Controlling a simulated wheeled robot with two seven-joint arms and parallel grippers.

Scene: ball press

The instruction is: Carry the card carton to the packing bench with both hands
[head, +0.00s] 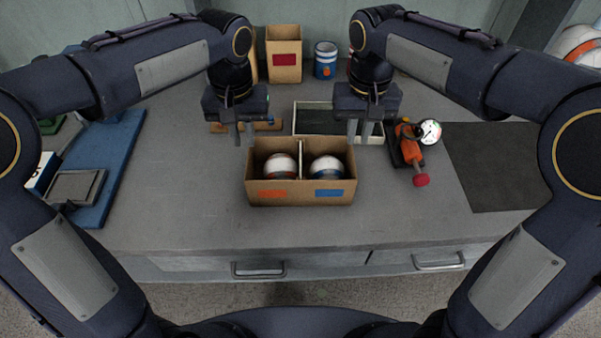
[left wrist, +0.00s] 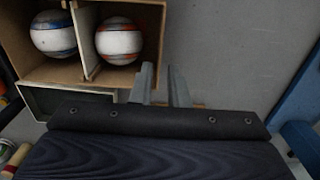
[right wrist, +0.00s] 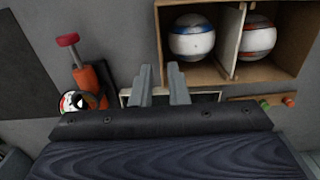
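The card carton (head: 257,193) is an open brown box on the grey worktop, with a divider and two balls inside, one (head: 280,167) in each compartment. Orange and blue labels mark its front. My left gripper (head: 244,141) is by the carton's back left corner, fingers apart and empty. In the left wrist view its fingers (left wrist: 162,85) lie near the end of the carton wall (left wrist: 148,45). My right gripper (head: 360,141) is by the back right corner, also open; its fingers (right wrist: 162,82) lie either side of the wall's line. I cannot tell whether either touches. No separate packing bench is identifiable.
A pale-rimmed dark tray (head: 297,117) lies behind the carton. A dark mat (head: 495,170) lies further right, a blue board (head: 117,165) left. The worktop in front is clear.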

